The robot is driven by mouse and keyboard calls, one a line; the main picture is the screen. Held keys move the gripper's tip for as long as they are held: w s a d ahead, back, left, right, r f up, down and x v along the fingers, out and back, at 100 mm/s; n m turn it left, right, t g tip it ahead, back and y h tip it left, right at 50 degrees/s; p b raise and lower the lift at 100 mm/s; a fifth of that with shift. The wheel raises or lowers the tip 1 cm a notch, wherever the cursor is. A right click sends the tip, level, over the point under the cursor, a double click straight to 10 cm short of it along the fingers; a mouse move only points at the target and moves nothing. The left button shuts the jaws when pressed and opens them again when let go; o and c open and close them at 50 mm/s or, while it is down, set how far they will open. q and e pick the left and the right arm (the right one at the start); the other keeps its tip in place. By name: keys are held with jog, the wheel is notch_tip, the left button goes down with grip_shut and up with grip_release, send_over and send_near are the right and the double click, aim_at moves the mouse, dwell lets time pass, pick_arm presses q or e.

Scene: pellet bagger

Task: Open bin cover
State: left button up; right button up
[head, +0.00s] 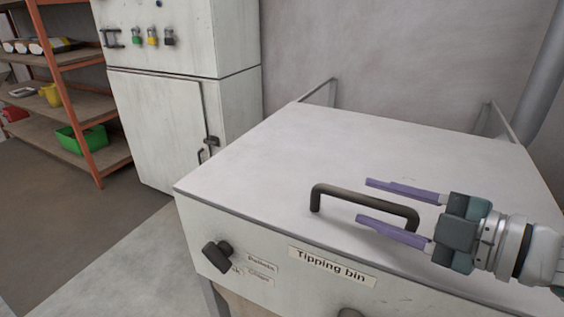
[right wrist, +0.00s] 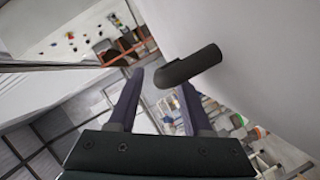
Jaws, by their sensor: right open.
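The bin cover (head: 330,155) is a flat, pale lid lying closed on the tipping bin (head: 205,235). A dark bar handle (head: 365,200) stands on the lid near its front edge; its end also shows in the right wrist view (right wrist: 190,66). My right gripper (head: 362,200) comes in from the right with its two purple fingers apart. In the head view the fingers lie on either side of the handle bar. In the right wrist view the handle end is in front of the open fingers (right wrist: 158,88); I cannot tell if they touch it. My left gripper is not in view.
A dark knob (head: 217,256) sticks out of the bin's front, beside the "Tipping bin" label (head: 332,267). A pale cabinet (head: 165,125) stands behind left, and an orange shelf rack (head: 68,90) further left. A wall is close behind the lid.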

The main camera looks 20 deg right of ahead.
jog(key=shift+x, duration=1.25)
jog(key=shift+c, duration=0.4)
grip_shut()
